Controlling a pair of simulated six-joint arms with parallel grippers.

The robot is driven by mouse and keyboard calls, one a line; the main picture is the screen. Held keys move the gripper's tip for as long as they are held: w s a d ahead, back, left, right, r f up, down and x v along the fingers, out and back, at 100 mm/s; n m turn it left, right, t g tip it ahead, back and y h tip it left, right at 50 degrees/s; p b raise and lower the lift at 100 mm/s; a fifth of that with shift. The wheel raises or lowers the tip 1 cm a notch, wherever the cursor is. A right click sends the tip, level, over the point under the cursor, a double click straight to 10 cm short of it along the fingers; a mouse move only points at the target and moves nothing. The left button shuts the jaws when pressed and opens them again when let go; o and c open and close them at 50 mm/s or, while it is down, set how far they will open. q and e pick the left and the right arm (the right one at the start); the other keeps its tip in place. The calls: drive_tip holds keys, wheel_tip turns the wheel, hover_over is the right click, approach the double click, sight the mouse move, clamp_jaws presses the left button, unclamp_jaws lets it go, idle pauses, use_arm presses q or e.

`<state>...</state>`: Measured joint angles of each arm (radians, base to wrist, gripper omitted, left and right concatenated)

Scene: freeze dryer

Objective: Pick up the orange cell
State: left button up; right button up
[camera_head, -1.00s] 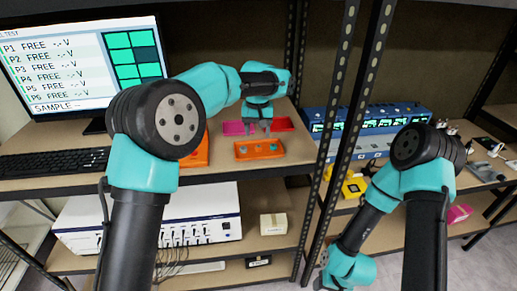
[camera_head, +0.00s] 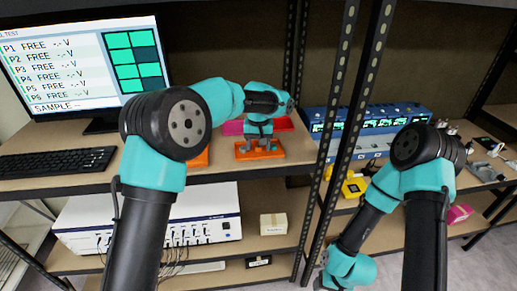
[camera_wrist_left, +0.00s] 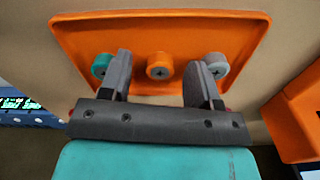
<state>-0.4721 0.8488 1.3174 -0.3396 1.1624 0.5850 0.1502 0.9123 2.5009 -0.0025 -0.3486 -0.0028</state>
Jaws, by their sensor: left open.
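The orange cell (camera_wrist_left: 158,66) stands in the middle of a row of three cells on an orange tray (camera_wrist_left: 160,28), seen from above in the left wrist view. A teal cell (camera_wrist_left: 101,65) is on its left and a grey-teal cell (camera_wrist_left: 217,65) on its right. My left gripper (camera_wrist_left: 158,62) is open, with one finger on each side of the orange cell. The fingers partly overlap the outer cells; whether they touch any cell I cannot tell. In the head view, my left gripper (camera_head: 259,147) is low over the tray (camera_head: 276,154), hiding the cells.
A pink tray (camera_head: 233,127) and a red tray (camera_head: 284,124) lie behind the orange tray. Another orange container (camera_wrist_left: 297,112) stands close beside it. The monitor (camera_head: 80,65) and keyboard (camera_head: 55,163) are at left; shelf posts (camera_head: 345,100) stand at right.

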use_arm(q)
drive_tip(key=shift+c, duration=0.4)
drive_tip(key=c, duration=0.9)
